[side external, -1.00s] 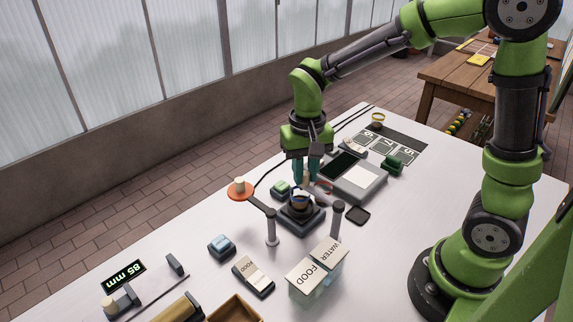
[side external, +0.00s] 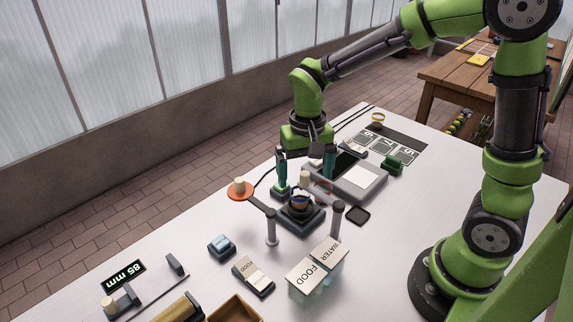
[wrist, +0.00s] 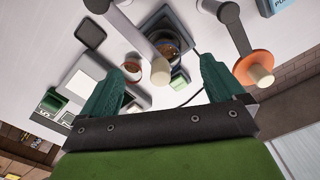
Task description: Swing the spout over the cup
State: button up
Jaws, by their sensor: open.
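A grey swing arm on a post (side external: 338,222), which looks like the spout, reaches back from the post. Its upright beige peg (side external: 304,177) also shows in the wrist view (wrist: 160,73). A round glass vessel, seemingly the cup (side external: 299,200), sits on a dark square base, and in the wrist view the arm's peg end overlaps its edge (wrist: 168,42). My gripper (side external: 305,183) is open, its teal fingers apart on either side of the peg. In the wrist view the peg stands between the fingertips (wrist: 171,64), with visible gaps.
A second post (side external: 271,238) carries an arm with an orange disc (side external: 238,194) to the left. A green button (side external: 281,192) lies close by the left finger. FOOD and WATER boxes (side external: 304,282) stand in front. A grey panel (side external: 362,186) lies behind; open table is at right.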

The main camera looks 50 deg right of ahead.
jog(key=shift+r, duration=0.1)
jog(key=shift+r, duration=3.45)
jog(key=shift+w+f, duration=0.1)
jog(key=shift+f, duration=0.15)
jog(key=s+d+r+n+t+y, duration=0.1)
jog(key=s+r+t, duration=0.4)
jog(key=s, duration=0.6)
jog(key=shift+d+r+n+t+y, duration=0.2)
jog(key=shift+d+n+t+y, duration=0.25)
jog(key=shift+t, duration=0.65)
